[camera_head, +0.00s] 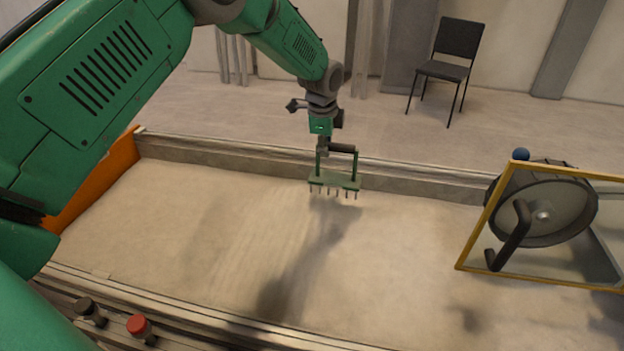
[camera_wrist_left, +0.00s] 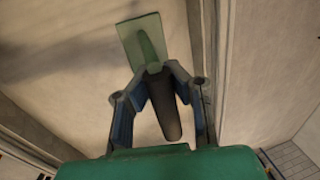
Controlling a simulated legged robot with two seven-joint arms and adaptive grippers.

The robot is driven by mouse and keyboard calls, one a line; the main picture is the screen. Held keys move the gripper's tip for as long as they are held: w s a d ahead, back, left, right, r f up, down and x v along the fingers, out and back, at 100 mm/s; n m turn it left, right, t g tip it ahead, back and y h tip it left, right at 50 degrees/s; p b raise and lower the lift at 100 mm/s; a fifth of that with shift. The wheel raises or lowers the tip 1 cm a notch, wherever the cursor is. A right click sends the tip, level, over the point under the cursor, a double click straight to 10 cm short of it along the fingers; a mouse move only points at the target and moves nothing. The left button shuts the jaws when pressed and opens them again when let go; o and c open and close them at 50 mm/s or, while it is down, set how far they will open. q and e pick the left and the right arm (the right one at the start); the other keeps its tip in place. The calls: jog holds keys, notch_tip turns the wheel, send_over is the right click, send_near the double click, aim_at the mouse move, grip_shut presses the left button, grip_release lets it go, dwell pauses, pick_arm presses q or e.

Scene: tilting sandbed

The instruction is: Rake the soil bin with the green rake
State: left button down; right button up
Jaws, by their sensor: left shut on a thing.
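The green rake (camera_head: 335,181) hangs with its short tines pointing down, over the far side of the soil bin (camera_head: 300,160), near its far wall. Whether the tines touch the pale sand (camera_head: 200,220) is hard to tell. My left gripper (camera_head: 323,146) is above the rake head and shut on its dark handle. In the left wrist view, the fingers of my left gripper (camera_wrist_left: 162,72) close around the dark handle of the rake (camera_wrist_left: 166,108), and the flat green head shows beyond them. My right gripper is not in view.
A yellow-framed clear panel (camera_head: 486,215) stands at the right, with a round dark wheel (camera_head: 545,205) and crank behind it. A black knob (camera_head: 86,307) and a red knob (camera_head: 139,325) sit at the near left edge. An orange end wall (camera_head: 100,180) closes the left. A chair (camera_head: 445,70) stands behind.

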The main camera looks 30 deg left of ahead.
aim_at(324, 171)
pick_arm(q)
jog(key=b+x, duration=0.6)
jog(key=x, duration=0.1)
jog(key=b+x, duration=0.3)
jog(key=shift+a+f, duration=0.15)
jog(key=shift+a, duration=0.25)
jog(key=s+d+b, duration=0.3)
jog(key=s, duration=0.7)
jog(key=s+d+b, duration=0.2)
jog(key=s+d, duration=0.1)
jog(key=s, duration=0.7)
jog(key=s+d+b, duration=0.3)
jog(key=s+d, duration=0.1)
jog(key=s, duration=0.7)
jog(key=w+p+v, duration=0.2)
jog(key=p+v, duration=0.9)
jog(key=p, duration=0.2)
jog(key=shift+w+a+r, duration=0.3)
jog(key=shift+r, duration=0.15)
